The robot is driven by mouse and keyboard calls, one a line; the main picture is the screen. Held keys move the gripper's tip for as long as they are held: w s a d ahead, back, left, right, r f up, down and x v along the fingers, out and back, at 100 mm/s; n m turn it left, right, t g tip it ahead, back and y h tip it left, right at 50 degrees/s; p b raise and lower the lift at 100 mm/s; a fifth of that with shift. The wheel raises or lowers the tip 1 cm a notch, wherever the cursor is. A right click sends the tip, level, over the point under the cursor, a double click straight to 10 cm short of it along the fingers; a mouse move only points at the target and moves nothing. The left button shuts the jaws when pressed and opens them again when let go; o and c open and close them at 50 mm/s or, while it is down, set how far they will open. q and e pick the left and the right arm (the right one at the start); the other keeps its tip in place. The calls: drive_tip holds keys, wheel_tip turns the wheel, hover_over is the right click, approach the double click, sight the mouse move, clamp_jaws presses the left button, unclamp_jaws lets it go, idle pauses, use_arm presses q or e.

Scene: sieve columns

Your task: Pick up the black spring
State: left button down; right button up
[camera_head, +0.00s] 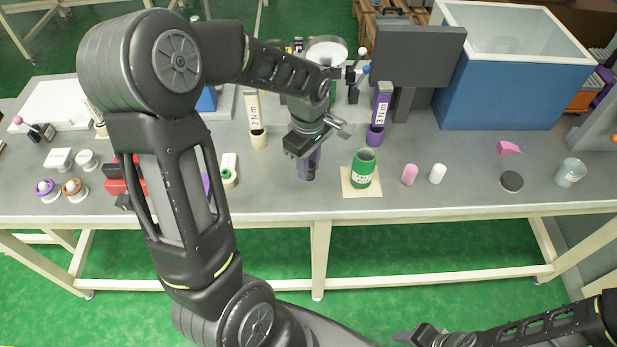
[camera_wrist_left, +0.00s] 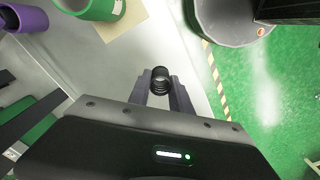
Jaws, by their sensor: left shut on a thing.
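The black spring (camera_wrist_left: 160,76) shows in the left wrist view, a small dark coil between the fingertips of my left gripper (camera_wrist_left: 159,90). The left gripper is shut on it. In the head view my left gripper (camera_head: 307,172) points down over the middle of the bench, left of the green can; the spring cannot be made out there. My right gripper (camera_head: 408,337) is at the bottom edge of the head view, away from the bench; its finger opening is not clear.
The green can (camera_head: 363,168) stands on a beige square (camera_head: 361,189). Close by are the cream 2Nm holder (camera_head: 254,112) and purple 3Nm holder (camera_head: 380,108). Pink (camera_head: 409,174) and white (camera_head: 438,174) cylinders stand right of the can. A blue box (camera_head: 510,85) is at the back right.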

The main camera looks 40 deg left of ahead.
use_arm(q)
drive_tip(key=shift+r, duration=1.8)
drive_tip(key=shift+r, duration=0.1)
